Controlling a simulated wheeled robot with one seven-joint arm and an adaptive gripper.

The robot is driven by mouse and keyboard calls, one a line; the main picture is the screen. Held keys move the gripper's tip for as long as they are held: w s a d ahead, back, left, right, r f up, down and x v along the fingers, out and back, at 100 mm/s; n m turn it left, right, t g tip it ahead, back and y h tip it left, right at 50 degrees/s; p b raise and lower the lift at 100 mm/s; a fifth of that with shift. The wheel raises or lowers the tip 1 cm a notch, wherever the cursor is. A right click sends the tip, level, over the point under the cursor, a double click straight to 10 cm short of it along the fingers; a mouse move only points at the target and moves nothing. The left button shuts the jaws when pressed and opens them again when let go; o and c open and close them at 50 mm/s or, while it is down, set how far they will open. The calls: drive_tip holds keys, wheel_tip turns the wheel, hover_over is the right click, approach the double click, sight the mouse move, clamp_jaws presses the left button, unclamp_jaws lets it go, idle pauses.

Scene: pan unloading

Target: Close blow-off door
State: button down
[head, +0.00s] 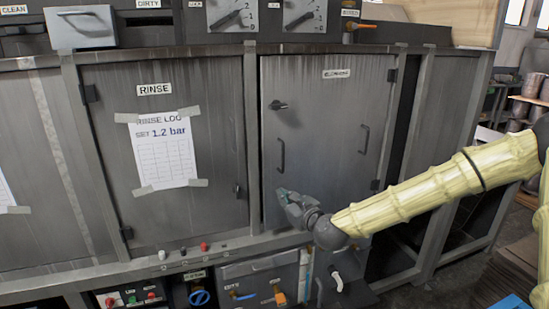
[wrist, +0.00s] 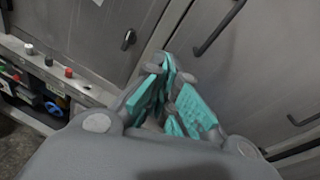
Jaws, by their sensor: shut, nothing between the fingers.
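The blow-off door (head: 325,130) is the grey metal panel right of the rinse door. Its small label (head: 337,73) is hard to read. It has a round latch knob (head: 278,105), two dark bar handles and hinges on its right side. It looks about flush with the frame, with a thin dark line along its left edge. My gripper (head: 283,196) is in front of the door's lower left part, below the left handle (head: 281,154). In the wrist view, my gripper (wrist: 168,72) has its teal-padded fingers together and empty, close to the door (wrist: 255,75); contact cannot be told.
The rinse door (head: 160,120) with a taped paper log is on the left and looks shut. A ledge with small buttons (head: 204,246) runs below. Control boxes and a white-handled valve (head: 337,280) sit under the door.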

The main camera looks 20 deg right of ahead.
sight(271, 152)
drive_tip(key=w+d+r+m+t, duration=0.2)
drive_tip(key=d+r+m, duration=0.15)
drive_tip(key=r, duration=0.45)
drive_tip(key=shift+h, duration=0.3)
drive_tip(key=w+p, duration=0.1)
drive_tip(key=w, duration=0.3)
drive_tip(key=w+a+p, duration=0.1)
drive_tip(key=w+p, duration=0.1)
drive_tip(key=w, duration=0.2)
drive_tip(key=w+p, duration=0.2)
drive_tip(key=w, duration=0.2)
drive_tip(key=shift+a+f, duration=0.15)
drive_tip(key=shift+a, duration=0.25)
drive_tip(key=shift+w+f+p, duration=0.1)
drive_tip(key=shift+w+p, duration=0.3)
drive_tip(key=shift+w, duration=0.3)
drive_tip(key=shift+w, duration=0.1)
